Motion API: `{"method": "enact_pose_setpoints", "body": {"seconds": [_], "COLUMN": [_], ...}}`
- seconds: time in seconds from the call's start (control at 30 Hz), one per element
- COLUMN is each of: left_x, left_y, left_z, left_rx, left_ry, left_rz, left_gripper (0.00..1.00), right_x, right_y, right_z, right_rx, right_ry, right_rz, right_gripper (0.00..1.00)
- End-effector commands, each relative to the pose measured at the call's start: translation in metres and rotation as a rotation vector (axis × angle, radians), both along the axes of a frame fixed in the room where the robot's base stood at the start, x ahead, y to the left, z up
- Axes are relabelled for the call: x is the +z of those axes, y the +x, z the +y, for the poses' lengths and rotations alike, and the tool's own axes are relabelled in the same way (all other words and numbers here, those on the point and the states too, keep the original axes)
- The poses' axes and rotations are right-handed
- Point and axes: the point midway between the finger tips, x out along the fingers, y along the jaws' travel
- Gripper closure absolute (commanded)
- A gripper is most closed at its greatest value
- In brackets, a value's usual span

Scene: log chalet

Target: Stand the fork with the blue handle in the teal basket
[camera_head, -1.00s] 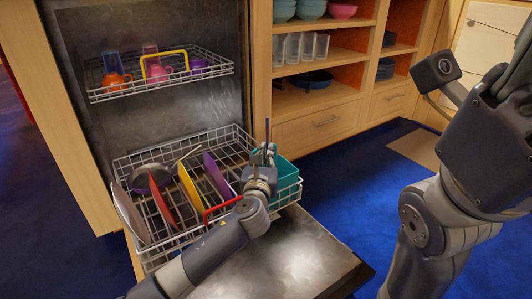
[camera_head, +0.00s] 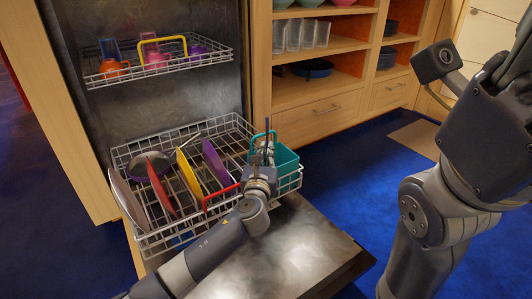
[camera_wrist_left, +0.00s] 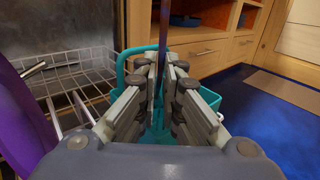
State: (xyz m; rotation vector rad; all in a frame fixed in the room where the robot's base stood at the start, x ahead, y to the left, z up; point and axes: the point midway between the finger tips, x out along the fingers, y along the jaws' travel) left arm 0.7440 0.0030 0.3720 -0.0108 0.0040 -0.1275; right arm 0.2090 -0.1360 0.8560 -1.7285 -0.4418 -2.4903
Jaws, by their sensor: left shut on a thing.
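The teal basket (camera_head: 287,163) stands at the right end of the lower dishwasher rack, its arched handle rising at its left side. My left gripper (camera_head: 264,158) is over the basket, shut on the fork (camera_head: 267,128). The fork is a thin, dark blue upright stick above the fingers. In the left wrist view the fork (camera_wrist_left: 163,35) runs up between the fingers (camera_wrist_left: 160,85), with the teal basket (camera_wrist_left: 209,97) behind and below them. The fork's lower end is hidden by the gripper. My right gripper is not clearly in view; only the right arm shows.
Red, yellow and purple plates (camera_head: 216,163) stand in the lower rack (camera_head: 190,232), left of the basket. Cups sit in the upper rack (camera_head: 205,65). The open dishwasher door (camera_head: 300,250) lies in front. Wooden shelves (camera_head: 345,50) stand behind, and blue floor is free at right.

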Motion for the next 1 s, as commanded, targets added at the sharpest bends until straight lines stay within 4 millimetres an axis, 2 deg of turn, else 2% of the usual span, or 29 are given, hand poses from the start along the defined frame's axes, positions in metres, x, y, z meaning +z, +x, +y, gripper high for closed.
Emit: {"method": "enact_pose_setpoints", "body": {"seconds": [0.3, 0.4, 0.43, 0.8, 1.0], "left_x": [-0.001, -0.001, -0.001, -0.001, -0.002], "left_y": [0.0, 0.0, 0.0, -0.001, -0.018], "left_z": [0.0, 0.0, 0.0, 0.0, 0.002], "left_rx": [0.0, 0.0, 0.0, 0.0, -0.002], "left_ry": [0.0, 0.0, 0.0, 0.0, -0.001], "left_rz": [0.0, 0.0, 0.0, 0.0, 0.001], "left_gripper": [1.0, 0.75, 0.7, 0.7, 0.7], "right_x": [0.0, 0.0, 0.0, 0.0, 0.0], "right_y": [0.0, 0.0, 0.0, 0.0, 0.0], "right_z": [0.0, 0.0, 0.0, -0.001, 0.0], "right_rx": [0.0, 0.0, 0.0, 0.002, 0.001], "right_ry": [0.0, 0.0, 0.0, 0.002, 0.001], "right_rz": [0.0, 0.0, 0.0, 0.002, 0.0], "right_gripper": [0.6, 0.6, 0.6, 0.6, 0.6]}}
